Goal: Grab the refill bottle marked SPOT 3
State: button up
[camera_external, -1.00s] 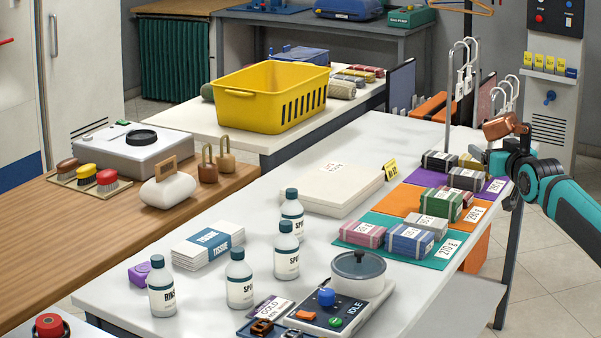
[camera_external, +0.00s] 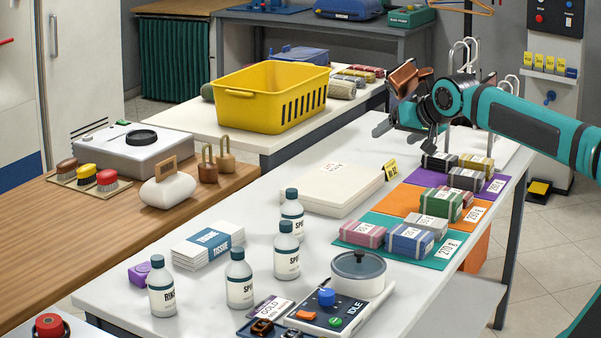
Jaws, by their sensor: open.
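Three white bottles with dark teal caps have labels starting with SPOT: a front one (camera_external: 239,280), a middle one (camera_external: 287,252) and a back one (camera_external: 292,212). Their numbers cannot be read, so I cannot tell which is SPOT 3. A similar bottle (camera_external: 162,289) at the left reads RINS. All stand upright on the white table (camera_external: 215,310). My gripper (camera_external: 385,128) is open and empty, raised above the far end of the table, well behind and to the right of the bottles.
Tissue packs (camera_external: 208,246) lie left of the bottles. A control unit with a lidded pot (camera_external: 358,268) stands to their right. A white padded board (camera_external: 335,187) and folded bundles on coloured mats (camera_external: 411,236) lie between the bottles and my arm.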

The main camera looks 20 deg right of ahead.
jog(key=w+a+g, duration=0.1)
jog(key=a+g, duration=0.2)
jog(key=a, duration=0.7)
jog(key=g+h, duration=0.4)
jog(key=g, duration=0.3)
send_over(238, 260)
notch_tip(238, 260, down, 6)
jog(key=shift+n, duration=0.3)
jog(key=f, duration=1.1)
jog(key=shift+w+f, duration=0.35)
jog(key=shift+f, duration=0.05)
jog(key=shift+w+f, duration=0.15)
jog(key=shift+f, duration=1.2)
jog(key=shift+w+f, duration=0.1)
jog(key=shift+f, duration=1.2)
jog(key=c, duration=1.3)
jog(key=shift+o, duration=0.2)
jog(key=shift+r, duration=0.15)
